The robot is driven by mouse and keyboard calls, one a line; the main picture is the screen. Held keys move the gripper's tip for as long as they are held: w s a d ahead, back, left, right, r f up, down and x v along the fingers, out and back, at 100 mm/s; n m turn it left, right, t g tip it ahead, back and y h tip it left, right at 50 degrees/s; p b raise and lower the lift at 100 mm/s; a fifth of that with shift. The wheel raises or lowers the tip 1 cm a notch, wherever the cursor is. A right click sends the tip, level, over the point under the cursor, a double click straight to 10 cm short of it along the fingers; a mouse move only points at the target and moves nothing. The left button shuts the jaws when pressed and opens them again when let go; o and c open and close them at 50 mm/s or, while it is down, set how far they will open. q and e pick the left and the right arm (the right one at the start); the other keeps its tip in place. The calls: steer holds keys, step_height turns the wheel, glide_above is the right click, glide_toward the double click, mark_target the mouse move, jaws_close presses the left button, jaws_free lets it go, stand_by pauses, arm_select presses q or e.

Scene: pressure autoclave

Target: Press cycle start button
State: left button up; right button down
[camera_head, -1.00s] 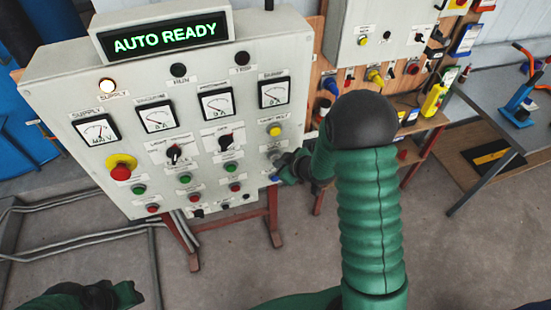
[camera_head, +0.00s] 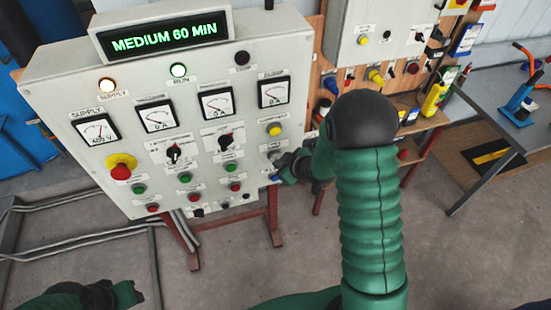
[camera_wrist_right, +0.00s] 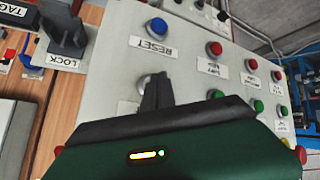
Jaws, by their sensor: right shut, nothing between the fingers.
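The control panel (camera_head: 105,190) is a pale grey box with meters, knobs and buttons. A pale round button (camera_head: 273,155) sits near its right edge, below a yellow button. My right gripper (camera_head: 283,170) is shut and empty, its tips at the panel there. In the right wrist view the shut fingertips (camera_wrist_right: 155,90) overlap the pale button (camera_wrist_right: 144,82), covering most of it; its label is largely hidden. I cannot tell whether they still touch. The display (camera_head: 165,38) reads "MEDIUM 60 MIN" and the RUN lamp (camera_head: 179,70) is lit. My left gripper (camera_head: 122,292) is low at the left, away from the panel.
A blue RESET button (camera_wrist_right: 157,26) is close to the right fingertips. The yellow button (camera_head: 274,130) and a red emergency stop (camera_head: 121,171) are on the same panel. A wooden board with a lock station (camera_wrist_right: 68,30) adjoins it. A grey table (camera_head: 500,125) stands at the right.

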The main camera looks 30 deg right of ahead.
steer(key=shift+s+a, duration=0.15)
steer(key=shift+s, duration=0.3)
steer(key=s, duration=0.2)
steer(key=s+a+b, duration=0.1)
steer(key=s, duration=0.2)
steer(key=shift+a, duration=0.1)
steer(key=shift+w, duration=0.1)
stand_by(0.6)
